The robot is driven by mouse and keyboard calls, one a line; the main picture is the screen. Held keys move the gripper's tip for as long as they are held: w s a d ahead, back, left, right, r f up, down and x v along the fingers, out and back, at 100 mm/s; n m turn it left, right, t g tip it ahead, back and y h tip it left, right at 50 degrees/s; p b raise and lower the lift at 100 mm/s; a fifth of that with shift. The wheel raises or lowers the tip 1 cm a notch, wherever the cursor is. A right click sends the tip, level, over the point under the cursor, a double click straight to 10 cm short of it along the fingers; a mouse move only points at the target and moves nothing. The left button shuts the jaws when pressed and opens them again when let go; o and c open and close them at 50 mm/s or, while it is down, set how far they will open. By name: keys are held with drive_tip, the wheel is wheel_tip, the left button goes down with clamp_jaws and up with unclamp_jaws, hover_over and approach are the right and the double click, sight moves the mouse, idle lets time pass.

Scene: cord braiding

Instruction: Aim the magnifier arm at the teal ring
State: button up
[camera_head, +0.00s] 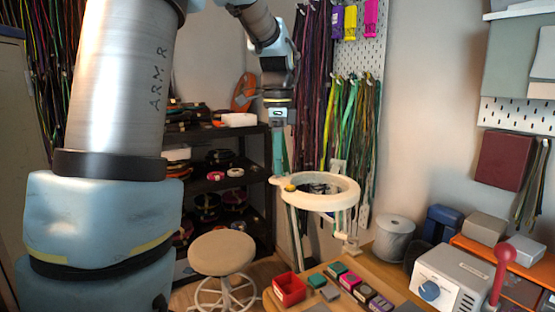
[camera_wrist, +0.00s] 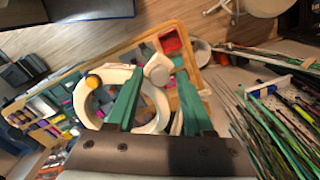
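The magnifier (camera_head: 350,187) is a white ring head on a jointed arm above the wooden bench, with a yellow knob (camera_head: 290,187) at its left side. In the wrist view the white ring (camera_wrist: 84,108) lies mostly left of and behind my left finger, and its round white joint (camera_wrist: 158,69) shows between the fingertips. My gripper (camera_head: 279,165) points down above the left side of the magnifier. In the wrist view its teal fingers (camera_wrist: 161,78) stand apart with a gap; contact with the magnifier cannot be told. I cannot make out a teal ring in either view.
The bench (camera_head: 347,262) carries a red open box (camera_head: 289,289), several small coloured blocks, a grey spool (camera_head: 394,238) and a grey machine with a red-knobbed lever (camera_head: 458,276). A round stool (camera_head: 221,253) stands left of the bench. Hanging cords (camera_head: 313,90) and a dark shelf are behind.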

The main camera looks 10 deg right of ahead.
drive_tip(key=shift+o, duration=0.6)
wheel_tip(320, 180, up, 11)
drive_tip(key=b, duration=0.2)
drive_tip(key=shift+f, duration=0.1)
drive_tip(key=s+a+f+n, duration=0.1)
drive_tip(key=a+f+n, duration=0.3)
drive_tip(key=f, duration=0.3)
drive_tip(key=a+f+n, duration=0.3)
drive_tip(key=f+n, duration=0.1)
drive_tip(key=f, duration=0.3)
drive_tip(key=s+a+f+n, duration=0.4)
drive_tip(key=s+f+n, duration=0.1)
drive_tip(key=f, duration=0.2)
drive_tip(key=s+a+f+n+t, duration=0.1)
drive_tip(key=s+a+f+n, duration=0.3)
drive_tip(key=f, duration=0.4)
drive_tip(key=shift+s+a+n+t, duration=0.35)
drive_tip(key=shift+s+n, duration=0.25)
drive_tip(key=shift+s, duration=0.3)
drive_tip(key=shift+c, duration=0.4)
